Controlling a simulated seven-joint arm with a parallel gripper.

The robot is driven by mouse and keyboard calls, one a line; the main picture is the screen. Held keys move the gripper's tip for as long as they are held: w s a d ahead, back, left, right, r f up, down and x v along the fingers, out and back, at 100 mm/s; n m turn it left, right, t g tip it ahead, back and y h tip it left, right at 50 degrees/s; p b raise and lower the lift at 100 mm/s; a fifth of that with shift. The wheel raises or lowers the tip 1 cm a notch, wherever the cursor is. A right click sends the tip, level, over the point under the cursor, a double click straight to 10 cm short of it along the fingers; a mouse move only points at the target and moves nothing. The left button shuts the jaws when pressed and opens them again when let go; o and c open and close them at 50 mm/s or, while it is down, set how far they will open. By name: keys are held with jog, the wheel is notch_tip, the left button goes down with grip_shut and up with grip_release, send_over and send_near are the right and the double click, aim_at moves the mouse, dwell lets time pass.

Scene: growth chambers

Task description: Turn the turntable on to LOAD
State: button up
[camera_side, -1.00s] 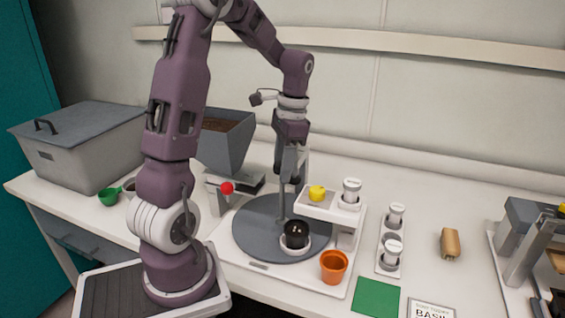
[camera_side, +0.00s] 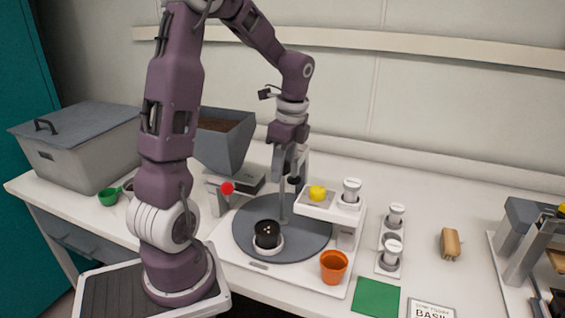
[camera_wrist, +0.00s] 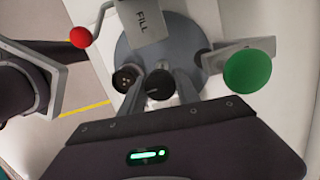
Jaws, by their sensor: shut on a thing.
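The turntable is a grey round disc (camera_side: 310,243) on a white base; it also shows in the wrist view (camera_wrist: 190,40). A dark pot with several pale specks on top (camera_side: 267,234) sits in a white ring near the disc's front left edge, and shows left of my fingers in the wrist view (camera_wrist: 127,77). My gripper (camera_side: 290,180) is above the back of the disc. In the wrist view my gripper (camera_wrist: 160,98) is shut on a dark round knob (camera_wrist: 159,82). Its lower part is hidden. I see no LOAD mark.
A hopper (camera_side: 223,140) stands behind left, with a red-knobbed crank (camera_side: 227,188); a plate marked FILL (camera_wrist: 145,25) shows in the wrist view. An orange pot (camera_side: 334,266) stands at the front right.

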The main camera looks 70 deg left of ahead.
jog(key=o, duration=0.8)
jog(key=shift+o, duration=0.2)
notch_tip(320, 180, up, 7)
jog(key=shift+d+r, duration=0.15)
jog(key=shift+d, duration=0.1)
jog(key=s+d+r+n+t, duration=0.1)
jog(key=s+d+n+t, duration=0.1)
jog(key=d, duration=0.4)
jog(key=s+d+r+n+t, duration=0.1)
jog(key=s+d+n+t, duration=0.1)
jog(key=s+d+n, duration=0.2)
jog(key=s+d+n+t+h, duration=0.1)
jog(key=s+d, duration=0.4)
jog(key=d, duration=0.5)
jog(key=shift+s+r+n+t, duration=0.2)
jog(key=shift+r+n+t, duration=0.2)
jog(key=shift+n+t, duration=0.6)
